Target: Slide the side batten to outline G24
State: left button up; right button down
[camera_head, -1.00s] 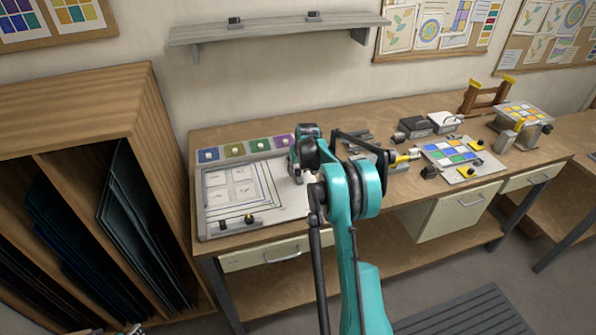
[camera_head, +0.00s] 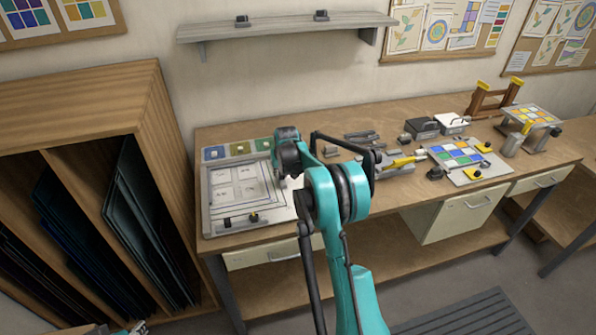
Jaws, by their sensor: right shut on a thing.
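The white layout board (camera_head: 217,226) lies at the left of the workbench, with printed drawings and nested dark outlines on it. My right gripper (camera_head: 284,178) comes down at the board's right side, over the outline lines. It is shut on the side batten, which is mostly hidden behind the gripper and my teal arm. I cannot read the outline labels, so I cannot tell which line is G24.
Coloured sample tiles (camera_head: 238,149) sit along the board's far edge. To the right lie a tile panel (camera_head: 458,156), dark and white boxes (camera_head: 450,120) and a small stand (camera_head: 530,116). A wooden rack (camera_head: 95,110) stands close on the left.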

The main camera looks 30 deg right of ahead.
jog(key=shift+w+a, duration=0.15)
jog(key=shift+a, duration=0.45)
jog(key=shift+w+a, duration=0.15)
jog(key=shift+a, duration=0.4)
jog(key=c, duration=1.4)
grip_release()
jog(key=shift+r, duration=0.1)
jog(key=v, duration=1.2)
jog(key=shift+s, duration=0.1)
